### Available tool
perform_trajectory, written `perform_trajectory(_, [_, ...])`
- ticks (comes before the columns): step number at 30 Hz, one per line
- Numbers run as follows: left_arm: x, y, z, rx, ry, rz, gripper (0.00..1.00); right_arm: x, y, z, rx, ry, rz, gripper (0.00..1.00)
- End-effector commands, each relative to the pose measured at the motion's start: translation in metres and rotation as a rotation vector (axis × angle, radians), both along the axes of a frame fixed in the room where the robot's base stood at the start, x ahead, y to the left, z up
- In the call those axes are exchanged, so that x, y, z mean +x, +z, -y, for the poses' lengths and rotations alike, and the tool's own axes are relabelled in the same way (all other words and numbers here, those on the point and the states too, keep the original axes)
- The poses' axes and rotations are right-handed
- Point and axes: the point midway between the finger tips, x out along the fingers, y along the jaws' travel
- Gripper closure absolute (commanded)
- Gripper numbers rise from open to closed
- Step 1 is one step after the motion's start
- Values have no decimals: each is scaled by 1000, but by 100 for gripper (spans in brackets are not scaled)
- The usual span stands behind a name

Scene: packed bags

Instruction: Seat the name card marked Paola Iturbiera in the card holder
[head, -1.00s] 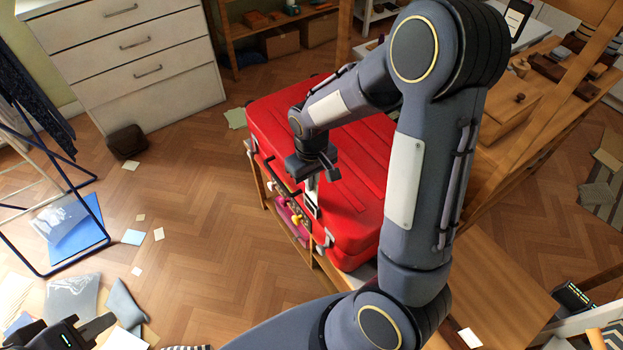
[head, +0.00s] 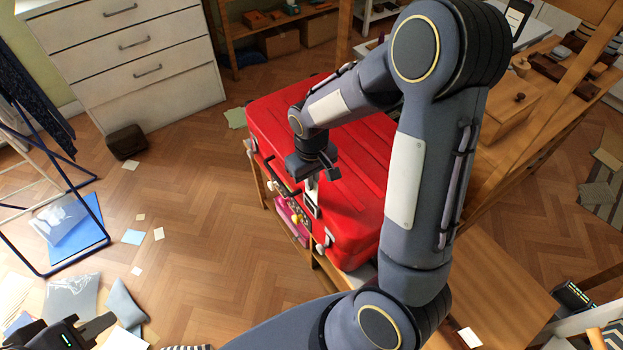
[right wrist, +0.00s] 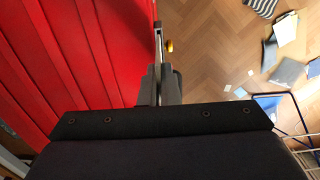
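A red suitcase (head: 354,134) lies on a wooden stand. My right gripper (head: 314,180) points down at its near left side. A thin pale piece, likely the name card (head: 313,186), is between its fingers. In the right wrist view the fingers (right wrist: 159,88) are close together around a thin upright edge. A dark-framed piece with a pale middle, likely the card holder (head: 312,207), is on the suitcase side just below. I cannot tell whether the card touches it. The card's lettering is not readable. My left gripper (head: 92,328) is partly cut off at the lower left.
A dark handle, a yellow tag (head: 296,218) and latches are on the suitcase side near the right gripper. A pink item (head: 291,222) is below. Papers and cushions lie on the floor to the left; a blue-framed rack (head: 75,185) stands there.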

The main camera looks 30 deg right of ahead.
Motion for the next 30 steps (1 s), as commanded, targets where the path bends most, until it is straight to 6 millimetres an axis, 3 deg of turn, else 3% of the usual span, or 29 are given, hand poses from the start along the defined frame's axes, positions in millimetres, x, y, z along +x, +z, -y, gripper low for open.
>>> perform_trajectory(30, [0, -11, 0, 0, 0, 0, 72, 0, -12, 0, 0, 0, 0, 100])
